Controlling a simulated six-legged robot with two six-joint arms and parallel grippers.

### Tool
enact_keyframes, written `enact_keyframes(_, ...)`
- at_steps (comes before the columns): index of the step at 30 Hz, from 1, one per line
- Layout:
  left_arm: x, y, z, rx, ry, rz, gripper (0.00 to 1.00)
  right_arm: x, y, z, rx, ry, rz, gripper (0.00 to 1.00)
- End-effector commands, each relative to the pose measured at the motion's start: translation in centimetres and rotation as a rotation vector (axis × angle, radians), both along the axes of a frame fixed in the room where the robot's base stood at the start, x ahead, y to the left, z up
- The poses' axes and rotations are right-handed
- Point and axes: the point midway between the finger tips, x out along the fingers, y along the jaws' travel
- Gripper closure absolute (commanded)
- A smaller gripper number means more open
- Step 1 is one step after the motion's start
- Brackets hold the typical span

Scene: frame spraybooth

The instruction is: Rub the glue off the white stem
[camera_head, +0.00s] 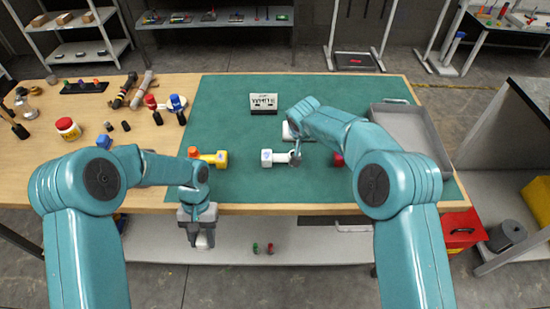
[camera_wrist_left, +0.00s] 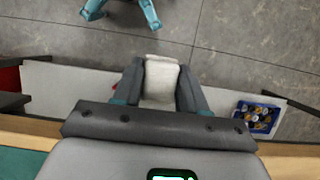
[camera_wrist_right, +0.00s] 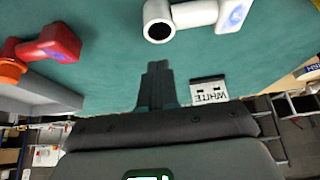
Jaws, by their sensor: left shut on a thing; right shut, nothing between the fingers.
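The white stem (camera_head: 280,158) lies on the green mat near its front middle; its block end faces left. In the right wrist view the white stem (camera_wrist_right: 190,16) shows a round open end and a blue mark on its block; I cannot tell whether this is glue. My right gripper (camera_wrist_right: 157,68) is shut and empty beside the stem, apart from it in the picture; the arm partly hides it in the head view (camera_head: 295,145). My left gripper (camera_head: 202,241) hangs before the table's front edge, shut on a white pad (camera_wrist_left: 160,80).
A "WHITE" sign (camera_head: 264,104) stands behind the stem. A yellow part (camera_head: 215,158) lies to the left and a red part (camera_wrist_right: 50,46) to the right. A grey tray (camera_head: 437,150) sits at the mat's right. Jars and tools crowd the table's left. The mat's back left is clear.

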Motion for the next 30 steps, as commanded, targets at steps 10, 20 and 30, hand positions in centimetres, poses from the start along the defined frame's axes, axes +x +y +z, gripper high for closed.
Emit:
enact_keyframes(10, 0.1, 0.0, -1.2, 0.0, 0.0, 0.0, 0.83, 0.1, 0.0, -3.2, 0.0, 0.0, 0.0, 1.0)
enact_keyframes(20, 0.3, 0.0, -1.2, 0.0, 0.001, 0.0, 0.83, 0.3, 0.0, -3.1, 0.0, 0.0, 0.0, 1.0)
enact_keyframes(30, 0.3, 0.0, -1.2, 0.0, 0.001, 0.0, 0.83, 0.3, 0.0, -3.1, 0.0, 0.0, 0.0, 1.0)
